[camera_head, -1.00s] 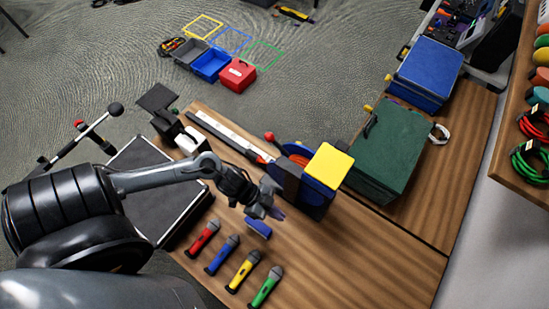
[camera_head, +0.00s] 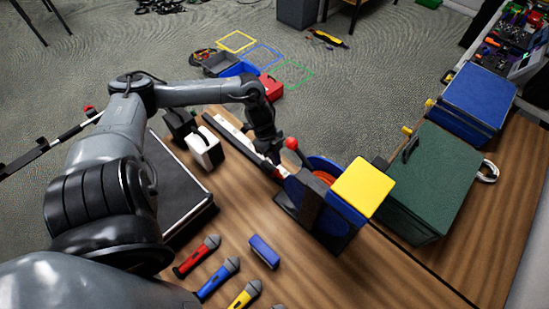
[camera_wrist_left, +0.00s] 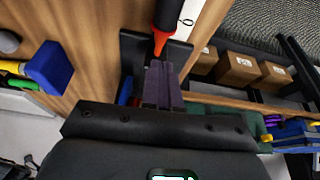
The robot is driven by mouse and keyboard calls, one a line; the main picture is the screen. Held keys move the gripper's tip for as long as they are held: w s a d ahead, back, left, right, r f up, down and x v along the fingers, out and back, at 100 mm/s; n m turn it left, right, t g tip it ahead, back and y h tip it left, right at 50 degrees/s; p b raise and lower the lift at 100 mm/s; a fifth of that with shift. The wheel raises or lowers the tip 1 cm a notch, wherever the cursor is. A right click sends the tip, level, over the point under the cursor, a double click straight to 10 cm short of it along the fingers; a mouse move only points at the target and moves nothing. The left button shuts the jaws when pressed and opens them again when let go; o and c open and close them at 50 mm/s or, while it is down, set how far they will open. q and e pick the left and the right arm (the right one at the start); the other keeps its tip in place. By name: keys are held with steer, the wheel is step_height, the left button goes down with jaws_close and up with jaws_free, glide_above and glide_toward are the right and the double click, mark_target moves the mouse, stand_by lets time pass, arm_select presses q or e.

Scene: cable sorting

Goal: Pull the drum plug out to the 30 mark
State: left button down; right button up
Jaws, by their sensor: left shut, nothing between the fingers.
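The cable drum (camera_head: 326,168), blue with an orange cable inside and a yellow block (camera_head: 363,186) beside its top, stands on the wooden table. A white scale strip (camera_head: 228,130) runs from its left side toward the far left; its marks are too small to read. A small red-orange plug (camera_head: 280,171) shows at the strip's drum end. My left gripper (camera_head: 271,160) is low over that end, beside the plug. In the left wrist view the gripper's purple fingers (camera_wrist_left: 161,84) are shut and empty, just short of an orange-red and black plug-like piece (camera_wrist_left: 163,38). My right gripper is not in view.
A red-knobbed lever (camera_head: 291,143) rises close to my left gripper. A white-and-black block (camera_head: 205,148) and a black case (camera_head: 165,188) lie left. Microphones (camera_head: 218,277) and a blue block (camera_head: 264,251) lie in front. A green case (camera_head: 430,180) stands right.

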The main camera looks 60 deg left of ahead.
mark_target(270, 168)
arm_select(q)
steer(key=shift+b+x, duration=0.4)
steer(key=shift+x, duration=3.15)
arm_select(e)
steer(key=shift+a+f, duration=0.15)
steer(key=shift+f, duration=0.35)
arm_select(q)
steer(key=shift+s+a, duration=0.1)
